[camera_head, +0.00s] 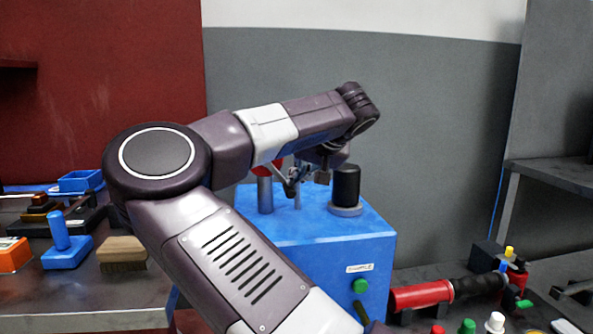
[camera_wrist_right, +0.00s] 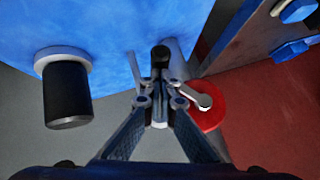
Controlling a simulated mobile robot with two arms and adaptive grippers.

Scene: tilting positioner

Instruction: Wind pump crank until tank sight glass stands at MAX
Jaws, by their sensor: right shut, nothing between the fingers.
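My right gripper (camera_head: 292,182) reaches over a blue housing (camera_head: 320,228) from the left. It also shows in the right wrist view (camera_wrist_right: 160,92), with its fingers shut and nothing between them. A small black knob (camera_wrist_right: 160,54) shows close to the fingertips there; I cannot tell whether they touch. A red disc (camera_wrist_right: 209,112) with a bright metal lever (camera_wrist_right: 196,95) lies just right of the fingers. In the head view the red part (camera_head: 268,168) is mostly behind my arm. I cannot make out a sight glass or a MAX mark. My left gripper is not in view.
A black cylinder (camera_head: 346,184) on a grey collar and a grey post (camera_head: 265,194) stand on the housing. A green button (camera_head: 360,286) is on its front. A brush (camera_head: 122,252) and a blue-handled block (camera_head: 66,250) lie left. A red cylinder (camera_head: 421,296) lies right.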

